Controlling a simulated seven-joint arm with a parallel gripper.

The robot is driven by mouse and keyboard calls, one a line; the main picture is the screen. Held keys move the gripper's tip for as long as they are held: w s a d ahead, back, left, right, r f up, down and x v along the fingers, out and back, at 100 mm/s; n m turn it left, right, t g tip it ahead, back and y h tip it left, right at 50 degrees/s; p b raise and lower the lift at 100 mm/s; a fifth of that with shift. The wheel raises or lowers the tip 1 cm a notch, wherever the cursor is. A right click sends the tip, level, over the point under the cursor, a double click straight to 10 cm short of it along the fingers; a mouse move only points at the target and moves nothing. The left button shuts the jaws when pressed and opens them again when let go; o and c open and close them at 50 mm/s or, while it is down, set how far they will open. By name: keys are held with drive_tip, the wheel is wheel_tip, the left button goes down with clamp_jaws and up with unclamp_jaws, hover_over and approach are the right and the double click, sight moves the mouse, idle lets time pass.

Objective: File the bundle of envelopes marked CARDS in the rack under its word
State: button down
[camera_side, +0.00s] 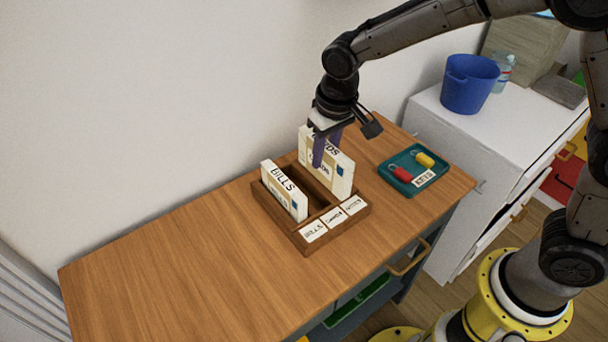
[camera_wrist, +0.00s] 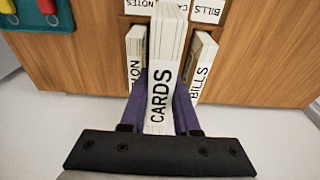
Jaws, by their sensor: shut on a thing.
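My gripper (camera_side: 326,152) is shut on the white bundle marked CARDS (camera_wrist: 160,88), with its purple fingers on both sides. It holds the bundle upright over the wooden rack (camera_side: 267,206). In the wrist view the bundle is between the BILLS bundle (camera_wrist: 201,72) and another bundle (camera_wrist: 136,62) whose word is partly covered and starts like NOT. The BILLS bundle (camera_side: 283,190) stands in the rack's left slot in the side view. The middle slot shows a dark gap. How deep the CARDS bundle sits is hard to tell. Labels for BILLS, CARDS and NOTES are on the rack's front.
A teal tray (camera_side: 398,187) with a red and a yellow item stands right of the rack. The wooden table (camera_side: 170,270) is clear at left. A blue bucket (camera_side: 470,84) and bottle (camera_side: 504,72) stand on the white cabinet (camera_side: 435,125). A wall runs behind the table.

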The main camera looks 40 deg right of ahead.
sight(305, 164)
drive_tip(key=w+f, duration=0.1)
drive_tip(key=f, duration=0.1)
drive_tip(key=w+a+f, duration=0.1)
drive_tip(key=w, duration=0.1)
drive_tip(key=w+f, duration=0.1)
drive_tip(key=f, duration=0.1)
drive_tip(key=shift+w+a+f, duration=0.2)
drive_tip(key=shift+a+f, duration=0.05)
drive_tip(key=shift+f, duration=0.1)
drive_tip(key=shift+w+f, duration=0.15)
drive_tip(key=shift+f, duration=1.5)
drive_tip(key=shift+f, duration=0.15)
drive_tip(key=c, duration=0.6)
unclamp_jaws()
drive_tip(key=shift+c, duration=0.2)
